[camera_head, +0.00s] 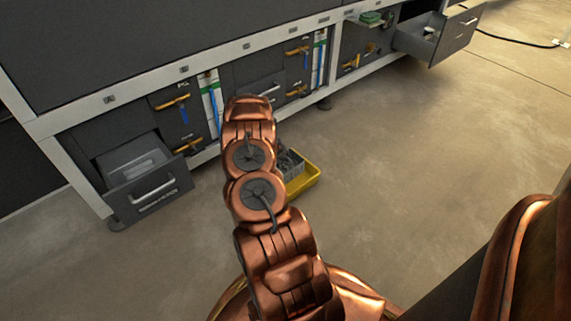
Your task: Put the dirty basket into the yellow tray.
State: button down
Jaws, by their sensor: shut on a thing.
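The yellow tray (305,184) is on the floor just right of my arm, in front of the machine. Its left part is hidden behind my arm links. A grey basket (291,163) shows partly at the tray, against its inner side. I cannot tell whether it rests on the tray's bottom or is held above it. My gripper is hidden behind my own copper arm, so its hold on the basket does not show.
The dark machine has an open drawer (147,178) at the left and another open drawer (445,35) at the far right. Orange-handled valves (172,102) line its lower front. The floor right of the tray is clear. A black cable (515,40) lies at the far right.

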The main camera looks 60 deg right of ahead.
notch_tip(320, 180, down, 3)
jog(key=shift+d+f+b, duration=0.1)
jog(key=shift+f+b, duration=0.05)
jog(key=shift+b, duration=0.85)
jog(key=shift+f, duration=0.6)
jog(key=c, duration=1.3)
grip_release()
